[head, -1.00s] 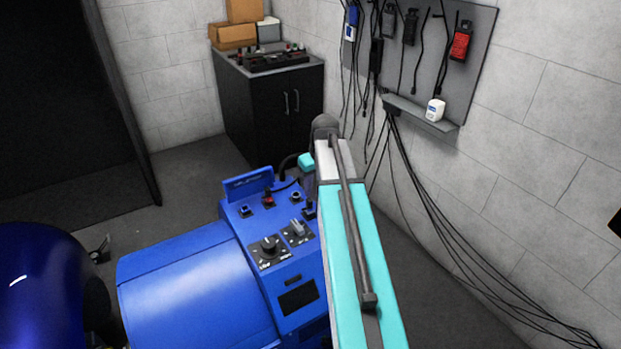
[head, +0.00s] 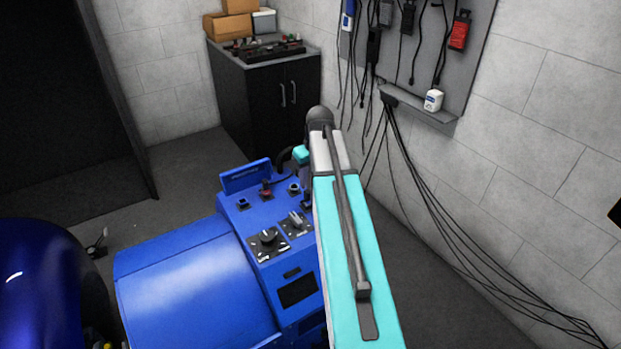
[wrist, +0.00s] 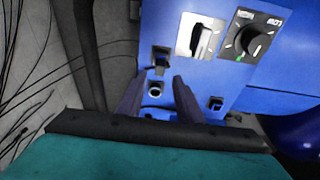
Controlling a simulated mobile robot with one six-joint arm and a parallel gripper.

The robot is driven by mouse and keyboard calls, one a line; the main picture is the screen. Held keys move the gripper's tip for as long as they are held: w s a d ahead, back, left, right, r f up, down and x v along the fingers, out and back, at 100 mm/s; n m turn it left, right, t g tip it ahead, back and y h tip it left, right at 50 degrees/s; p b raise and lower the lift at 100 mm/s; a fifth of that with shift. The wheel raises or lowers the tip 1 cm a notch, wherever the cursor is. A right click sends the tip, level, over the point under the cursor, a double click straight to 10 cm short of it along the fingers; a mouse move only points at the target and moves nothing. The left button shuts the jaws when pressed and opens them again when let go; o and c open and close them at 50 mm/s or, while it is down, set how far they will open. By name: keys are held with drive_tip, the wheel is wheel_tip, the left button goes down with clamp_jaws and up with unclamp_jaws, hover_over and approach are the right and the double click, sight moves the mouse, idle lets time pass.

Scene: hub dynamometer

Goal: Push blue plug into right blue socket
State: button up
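The blue machine's control panel (head: 280,262) is below and left of my arm in the head view. In the wrist view my gripper (wrist: 159,76) is open, with its two dark fingers apart over the panel. A dark block with a blue edge (wrist: 160,62) stands just beyond the fingertips; it may be the blue plug at the right blue socket, but how deep it sits is unclear. A round metal-rimmed socket (wrist: 154,90) shows between the fingers. The left blue socket (head: 243,203) also shows in the wrist view (wrist: 215,103). My arm hides the panel's right edge in the head view.
A red connector (head: 266,190) stands on the panel. A knob (head: 268,237) and a switch (head: 295,222) are nearer. A black cabinet (head: 265,100) is behind, and a wall board (head: 430,75) with hanging cables is at right.

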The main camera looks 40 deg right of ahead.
sight(308, 192)
drive_tip(key=shift+w+f+b, duration=0.25)
drive_tip(key=shift+f+b, duration=0.4)
drive_tip(key=shift+f, duration=0.65)
drive_tip(key=shift+w+f+b, duration=0.25)
drive_tip(key=shift+f+b, duration=0.35)
drive_tip(key=shift+f, duration=0.65)
drive_tip(key=shift+w+f+b, duration=0.25)
drive_tip(key=shift+f+b, duration=0.4)
drive_tip(key=shift+f, duration=0.65)
clamp_jaws()
drive_tip(key=shift+r, duration=0.15)
drive_tip(key=shift+r+p, duration=0.35)
drive_tip(key=shift+r+p, duration=1)
drive_tip(key=shift+r, duration=0.6)
